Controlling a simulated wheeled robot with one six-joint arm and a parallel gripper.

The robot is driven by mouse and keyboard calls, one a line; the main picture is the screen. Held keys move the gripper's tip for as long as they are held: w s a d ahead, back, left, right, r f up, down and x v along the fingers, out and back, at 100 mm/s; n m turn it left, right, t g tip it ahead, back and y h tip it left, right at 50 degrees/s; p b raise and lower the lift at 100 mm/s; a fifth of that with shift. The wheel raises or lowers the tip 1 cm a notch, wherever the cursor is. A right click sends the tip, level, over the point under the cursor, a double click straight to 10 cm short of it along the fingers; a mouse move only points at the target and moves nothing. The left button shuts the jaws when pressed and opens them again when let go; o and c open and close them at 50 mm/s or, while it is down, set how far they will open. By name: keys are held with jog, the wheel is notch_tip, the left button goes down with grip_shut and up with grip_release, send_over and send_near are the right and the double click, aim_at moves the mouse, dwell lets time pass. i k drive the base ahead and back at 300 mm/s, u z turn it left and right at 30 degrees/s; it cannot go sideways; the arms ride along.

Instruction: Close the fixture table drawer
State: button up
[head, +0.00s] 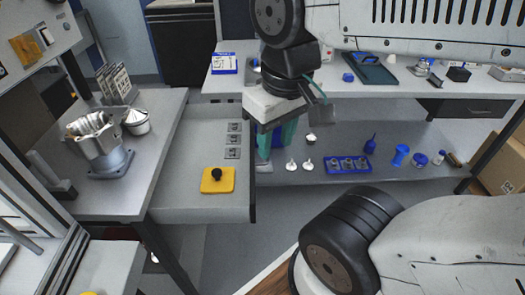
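The fixture table drawer (190,190) is pulled out to the right from under the fixture table (135,190) at the left. Its dark-edged front panel (252,195) faces right. Inside lie several grey marked blocks (233,140) and a yellow plate with a black knob (217,182). My gripper (268,122) hangs from the arm at the far end of the drawer front, above or beside it. Its fingers are partly hidden by its own body, and I cannot tell whether they touch the drawer or how far apart they are.
A metal housing (98,145) and a metal cup (136,120) stand on the fixture table. A long workbench (340,90) runs behind; its lower shelf (345,140) holds a blue tray (347,164) and several small parts. Grey floor (225,245) is clear below the drawer.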

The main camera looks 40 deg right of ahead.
aim_at(198, 143)
jog(key=z, duration=0.05)
jog(key=k, duration=1.25)
jog(key=z, duration=0.4)
jog(key=i, duration=0.7)
jog(key=z, duration=1.1)
jog(key=k, duration=0.85)
jog(key=u, duration=1.45)
jog(key=i, duration=0.5)
